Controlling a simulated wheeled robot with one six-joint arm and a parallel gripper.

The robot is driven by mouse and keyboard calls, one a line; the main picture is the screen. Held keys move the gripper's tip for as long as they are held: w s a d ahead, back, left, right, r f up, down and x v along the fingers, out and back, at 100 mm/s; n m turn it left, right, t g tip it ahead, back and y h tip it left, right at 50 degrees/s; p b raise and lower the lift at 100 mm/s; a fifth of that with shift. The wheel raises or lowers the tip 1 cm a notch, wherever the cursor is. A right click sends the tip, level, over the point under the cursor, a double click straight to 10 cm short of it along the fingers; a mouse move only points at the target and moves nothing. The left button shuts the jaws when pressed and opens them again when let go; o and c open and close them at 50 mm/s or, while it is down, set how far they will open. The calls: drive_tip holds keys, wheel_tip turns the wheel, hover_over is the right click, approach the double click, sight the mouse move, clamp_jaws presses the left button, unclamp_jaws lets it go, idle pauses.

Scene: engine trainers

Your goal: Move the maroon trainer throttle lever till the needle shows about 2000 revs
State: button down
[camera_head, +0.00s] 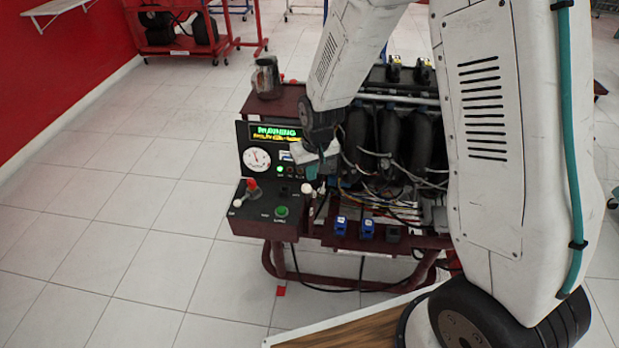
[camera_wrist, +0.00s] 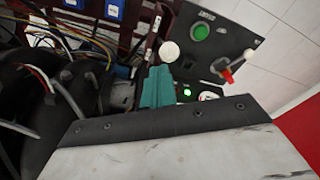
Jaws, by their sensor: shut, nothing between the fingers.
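The maroon trainer (camera_head: 345,243) carries a black control panel (camera_head: 262,222) at its left front. A lever with a white ball knob (camera_head: 307,188) stands at the panel's right edge; the knob also shows in the wrist view (camera_wrist: 169,52). I take it for the throttle lever. The white round gauge (camera_head: 257,160) is left of it; its needle is too small to read. My gripper (camera_head: 322,168) is above and just behind the knob. In the wrist view its teal fingers (camera_wrist: 157,88) are shut and empty, apart from the knob as far as I can tell.
A red-knobbed control (camera_head: 251,184) and a green button (camera_head: 282,211) sit on the panel. A lit display (camera_head: 275,132) is above the gauge. Loose wires (camera_head: 385,207) and blue connectors (camera_head: 341,226) lie right of the lever. A metal can (camera_head: 267,78) stands on top.

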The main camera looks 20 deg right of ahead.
drive_tip(key=w+d+r+m, duration=0.3)
drive_tip(key=r+m, duration=0.1)
drive_tip(key=r, duration=0.2)
drive_tip(key=m, duration=0.8)
hover_over(307, 196)
drive_tip(key=w+d, duration=0.1)
drive_tip(key=d, duration=0.1)
wheel_tip(307, 196, down, 8)
drive_tip(key=shift+f, duration=0.25)
drive_tip(key=shift+s+a+f, duration=0.1)
drive_tip(key=shift+s+a, duration=0.2)
drive_tip(key=shift+s, duration=0.4)
